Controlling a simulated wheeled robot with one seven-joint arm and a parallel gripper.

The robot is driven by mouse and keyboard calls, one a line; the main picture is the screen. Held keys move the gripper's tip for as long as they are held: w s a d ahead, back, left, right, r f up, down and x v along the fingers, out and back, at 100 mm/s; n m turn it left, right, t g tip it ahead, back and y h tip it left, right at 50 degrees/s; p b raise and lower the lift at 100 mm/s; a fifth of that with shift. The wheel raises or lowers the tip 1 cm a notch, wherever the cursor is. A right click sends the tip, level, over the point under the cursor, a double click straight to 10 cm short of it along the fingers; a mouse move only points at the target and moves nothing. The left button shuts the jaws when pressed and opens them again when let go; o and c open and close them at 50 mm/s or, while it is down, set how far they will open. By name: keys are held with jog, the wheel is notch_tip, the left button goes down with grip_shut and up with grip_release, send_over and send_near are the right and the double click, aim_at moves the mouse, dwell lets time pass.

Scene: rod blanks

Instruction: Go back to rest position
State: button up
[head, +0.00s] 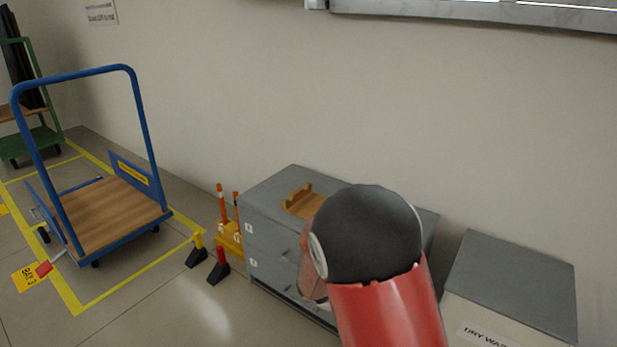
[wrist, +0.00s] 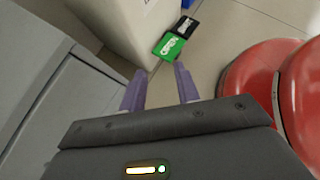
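My gripper (wrist: 160,85) shows in the wrist view with its two purple fingers apart and nothing between them. It points down toward the floor, beside the grey cabinet side at the left. In the head view my red and black arm covers part of the grey cabinet (head: 270,200), and my gripper is hidden behind it. A small wooden holder (head: 303,201) sits on the cabinet top.
A grey-lidded bin (head: 515,275) stands right of the cabinet. A blue trolley (head: 110,215) stands at the left inside yellow floor lines. Orange posts and a yellow stand (head: 230,238) are beside the cabinet. A green and black item (wrist: 170,46) lies on the floor.

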jog(key=s+r+m+t+y+p, duration=0.2)
jog(key=s+r+m+y, duration=0.3)
jog(key=s+r+m, duration=0.3)
jog(key=s+a+r+m+t+y+p, duration=0.1)
jog(key=s+r+m+y, duration=0.4)
jog(key=r, duration=1.1)
jog(key=s+m+t+p, duration=0.1)
jog(key=s+m+t, duration=0.1)
jog(key=m, duration=0.4)
jog(key=shift+s+a+r, duration=0.3)
jog(key=shift+s, duration=0.35)
